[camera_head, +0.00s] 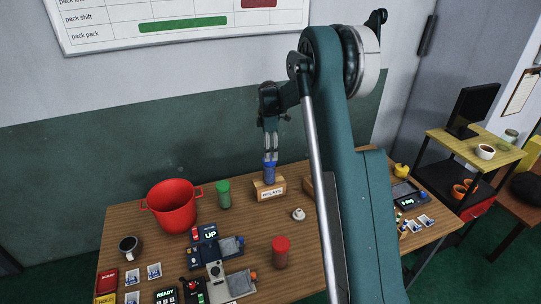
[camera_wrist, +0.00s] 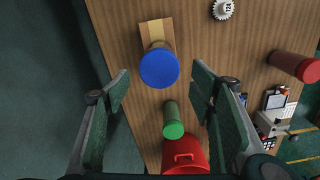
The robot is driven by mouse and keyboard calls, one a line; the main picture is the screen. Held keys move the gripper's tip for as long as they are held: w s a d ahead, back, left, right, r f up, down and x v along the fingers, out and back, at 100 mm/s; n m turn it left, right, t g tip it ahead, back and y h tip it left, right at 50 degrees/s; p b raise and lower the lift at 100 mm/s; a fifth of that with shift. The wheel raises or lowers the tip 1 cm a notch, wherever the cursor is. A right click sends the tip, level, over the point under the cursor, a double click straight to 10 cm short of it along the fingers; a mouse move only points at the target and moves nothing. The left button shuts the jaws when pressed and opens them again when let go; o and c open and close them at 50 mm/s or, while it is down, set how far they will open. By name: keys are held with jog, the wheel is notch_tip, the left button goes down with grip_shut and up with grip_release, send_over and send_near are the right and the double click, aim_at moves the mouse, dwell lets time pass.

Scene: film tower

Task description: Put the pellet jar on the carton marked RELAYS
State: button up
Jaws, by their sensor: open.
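The carton marked RELAYS (camera_head: 270,194) sits on the wooden table below my gripper. A jar with a blue lid (camera_head: 270,173) stands upright on it; the lid (camera_wrist: 159,68) is large in the wrist view, with the carton (camera_wrist: 155,29) partly showing behind it. My gripper (camera_head: 270,157) is open just above this jar, its two fingers on either side of the lid in the wrist view. A green-lidded jar (camera_head: 223,194) and a red-lidded jar (camera_head: 281,252) stand on the table. No label shows which jar holds pellets.
A red pot (camera_head: 171,206) stands left of the green jar. A small white round part (camera_head: 299,214) lies in front of the RELAYS carton. Devices and cards crowd the front left.

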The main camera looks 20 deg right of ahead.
jog(key=shift+r, duration=0.1)
jog(key=s+a+r+m+t, duration=0.2)
jog(key=s+a+r+m, duration=0.25)
jog(key=s+r, duration=0.7)
jog(key=s+a+r+m+t, duration=0.1)
jog(key=s+a+r+m, duration=0.3)
jog(key=s+r, duration=0.75)
jog(key=s+a+f+m+t, duration=0.1)
jog(key=s+a+m, duration=0.1)
jog(key=s, duration=0.8)
jog(key=s+a+f+m+t, duration=0.1)
jog(key=s+a+f+m, duration=0.1)
jog(key=s, duration=0.8)
jog(key=s+a+f+m+t, duration=0.1)
jog(key=s+a+m+t, duration=0.1)
jog(key=s, duration=0.9)
jog(key=shift+a+f+m, duration=0.25)
jog(key=shift+f+m, duration=0.1)
jog(key=shift+m, duration=0.3)
